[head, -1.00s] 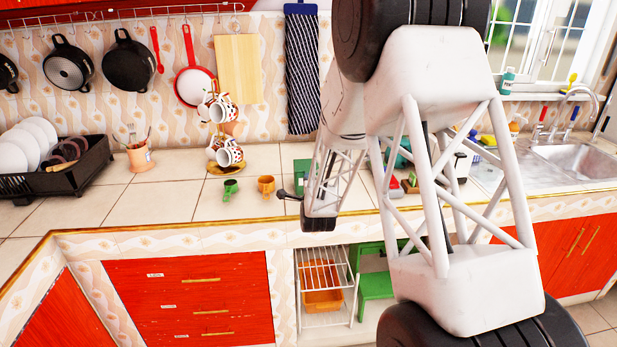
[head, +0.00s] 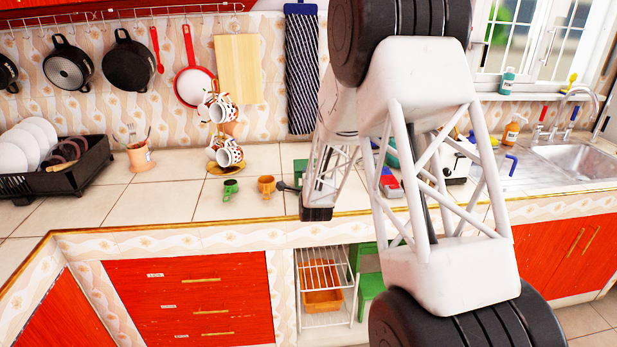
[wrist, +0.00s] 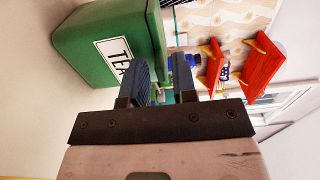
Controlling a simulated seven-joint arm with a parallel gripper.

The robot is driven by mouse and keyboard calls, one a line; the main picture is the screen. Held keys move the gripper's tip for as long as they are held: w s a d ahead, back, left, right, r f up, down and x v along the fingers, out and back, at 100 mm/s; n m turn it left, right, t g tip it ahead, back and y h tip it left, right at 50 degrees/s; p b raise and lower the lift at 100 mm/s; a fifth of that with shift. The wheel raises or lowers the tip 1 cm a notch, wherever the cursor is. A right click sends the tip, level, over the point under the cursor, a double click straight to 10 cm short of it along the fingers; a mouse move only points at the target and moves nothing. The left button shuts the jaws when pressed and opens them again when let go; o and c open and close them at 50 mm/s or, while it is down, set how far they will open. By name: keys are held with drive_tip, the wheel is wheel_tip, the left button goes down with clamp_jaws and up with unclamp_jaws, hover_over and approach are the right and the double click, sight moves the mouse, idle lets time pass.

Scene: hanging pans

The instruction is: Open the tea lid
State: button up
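The green tea box (wrist: 95,50) fills the upper left of the wrist view. It appears turned on its side there, with a white TEA label (wrist: 117,57). Its lid (wrist: 157,28) is the band along the box's right side in that view and looks closed. My gripper (wrist: 162,70) is open, its two dark fingers apart. The left finger overlaps the lid edge in the picture; I cannot tell whether it touches. In the head view only a green sliver of the tea box (head: 300,168) shows, beside my arm, which hides the rest.
A dish rack (head: 60,178) is at the far left, the sink (head: 580,158) at the right. The left counter is mostly clear.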

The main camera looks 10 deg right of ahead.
clamp_jaws()
drive_tip(key=shift+r, duration=0.2)
drive_tip(key=shift+w+r+g, duration=0.3)
drive_tip(key=shift+r+g, duration=0.7)
drive_tip(key=shift+g, duration=0.05)
drive_tip(key=shift+w+r+g, duration=0.35)
drive_tip(key=shift+r+g, duration=0.6)
drive_tip(key=shift+g, duration=0.05)
drive_tip(key=shift+w+r+g, duration=0.3)
drive_tip(key=shift+r+g, duration=0.7)
drive_tip(key=shift+g, duration=0.05)
drive_tip(key=shift+w+r, duration=0.6)
drive_tip(key=shift+r, duration=0.2)
drive_tip(key=w+r, duration=0.2)
drive_tip(key=shift+w+r, duration=0.15)
drive_tip(key=shift+w, duration=0.25)
drive_tip(key=shift+w+r, duration=0.25)
drive_tip(key=shift+w, duration=0.35)
drive_tip(key=shift+w+r, duration=0.25)
drive_tip(key=shift+w, duration=0.35)
